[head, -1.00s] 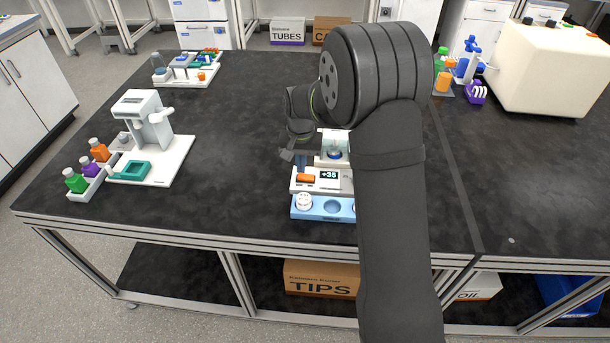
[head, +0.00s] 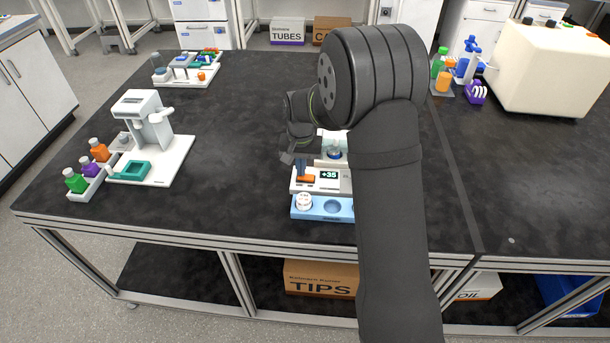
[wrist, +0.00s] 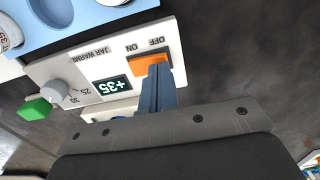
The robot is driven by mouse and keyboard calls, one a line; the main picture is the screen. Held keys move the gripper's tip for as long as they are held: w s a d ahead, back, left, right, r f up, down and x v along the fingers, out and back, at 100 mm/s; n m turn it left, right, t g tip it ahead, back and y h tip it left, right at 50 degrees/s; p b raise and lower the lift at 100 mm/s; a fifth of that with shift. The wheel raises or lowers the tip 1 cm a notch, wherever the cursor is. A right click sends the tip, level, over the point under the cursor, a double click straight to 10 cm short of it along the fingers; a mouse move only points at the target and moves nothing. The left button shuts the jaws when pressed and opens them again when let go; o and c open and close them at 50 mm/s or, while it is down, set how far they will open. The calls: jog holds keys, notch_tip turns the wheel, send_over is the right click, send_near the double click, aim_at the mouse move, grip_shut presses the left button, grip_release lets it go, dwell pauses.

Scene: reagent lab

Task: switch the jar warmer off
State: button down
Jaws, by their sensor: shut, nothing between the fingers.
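The jar warmer (head: 343,183) is a white box with a lit display (head: 329,175) reading +35. Its orange rocker switch (head: 306,179) is on the left of the front panel. In the wrist view the panel is upside down, and the orange switch (wrist: 148,64) lies below the ON and OFF labels. My gripper (wrist: 157,70) is shut and empty, its blue-grey fingertips over the OFF-side part of the switch. I cannot tell whether they touch it. They also reach the switch in the head view (head: 302,172). The fingers hide part of the switch, and its tilt is unclear.
A blue tray (head: 318,213) with a white-capped jar (head: 304,201) stands in front of the warmer. A grey knob (wrist: 56,90) and a green part (wrist: 35,108) are close to the display. A white stand (head: 153,150) is farther left, with bare bench between.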

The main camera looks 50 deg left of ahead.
jog(key=shift+f, duration=0.35)
jog(key=shift+r, duration=3.55)
jog(key=shift+f, duration=0.1)
notch_tip(320, 180, down, 7)
jog(key=shift+r, duration=0.1)
